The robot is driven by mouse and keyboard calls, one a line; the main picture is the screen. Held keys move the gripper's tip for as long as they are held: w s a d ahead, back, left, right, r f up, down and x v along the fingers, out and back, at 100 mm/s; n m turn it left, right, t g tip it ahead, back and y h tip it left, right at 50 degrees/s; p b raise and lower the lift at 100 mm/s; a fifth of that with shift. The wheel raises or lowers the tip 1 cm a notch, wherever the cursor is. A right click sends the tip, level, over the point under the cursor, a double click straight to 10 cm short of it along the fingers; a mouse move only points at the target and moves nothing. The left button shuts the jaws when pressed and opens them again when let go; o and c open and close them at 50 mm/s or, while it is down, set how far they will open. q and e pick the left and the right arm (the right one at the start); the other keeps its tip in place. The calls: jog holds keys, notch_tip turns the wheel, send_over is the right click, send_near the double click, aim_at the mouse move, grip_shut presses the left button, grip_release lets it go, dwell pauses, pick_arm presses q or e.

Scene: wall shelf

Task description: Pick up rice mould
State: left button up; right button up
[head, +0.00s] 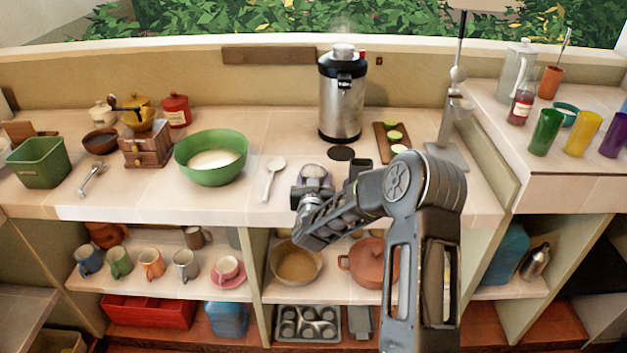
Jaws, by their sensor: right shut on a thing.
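The small pale, purple-tinged, rounded thing (314,173) at the front edge of the counter looks like the rice mould. My right gripper (309,192) is at it, reaching in from the lower right, and is shut on it. My wrist and the gripper body cover its lower part, so I cannot tell whether it still touches the counter. My left gripper is not in view.
A green bowl (212,168) and a white spoon (273,178) lie to the left. A steel urn (341,100) stands behind, with a board of lime pieces (392,148) beside it. Below are shelves with a brown pan (297,265) and a lidded pot (368,262).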

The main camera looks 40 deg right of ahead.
notch_tip(320, 180, up, 10)
jog(key=shift+f+b, duration=0.2)
jog(key=shift+b, duration=0.25)
dwell(0.3)
jog(key=a+f+n+y, duration=0.1)
jog(key=a, duration=0.4)
jog(key=a+f+n+t+y, duration=0.1)
jog(key=a+f+y, duration=0.1)
jog(key=a, duration=0.3)
jog(key=a+f+n+t+y, duration=0.1)
jog(key=a+f+n, duration=0.1)
jog(key=a, duration=0.3)
jog(key=shift+f+y, duration=0.15)
jog(key=shift+y, duration=0.15)
jog(key=s+a+f+n+y, duration=0.1)
jog(key=s+a+y, duration=0.1)
jog(key=a, duration=0.5)
jog(key=s+a+f+n+t+y, duration=0.1)
jog(key=s+a+f+n+y, duration=0.1)
jog(key=a, duration=0.5)
jog(key=shift+a+y, duration=0.2)
jog(key=shift+y, duration=0.4)
jog(key=shift+f, duration=0.1)
